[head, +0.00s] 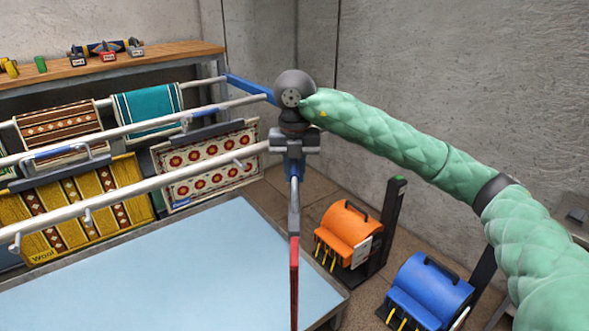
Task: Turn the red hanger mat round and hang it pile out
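The red hanger mat (294,285) shows edge-on as a thin red strip in the head view, so neither face can be told. It hangs below a grey hanger bar (294,215) with a blue part (294,170) at its top. My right gripper (294,153), on the green arm from the right, appears shut on the top of this hanger and holds it up, in front of the rail ends. The mat's lower end runs out of the picture. My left gripper is not in view.
White rails (150,183) run at left, with a brown patterned mat (60,122), teal mat (148,103), yellow mat (115,190) and cream floral mat (205,160). A pale blue table (170,265) lies below. Orange (345,228) and blue (428,285) machines stand right.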

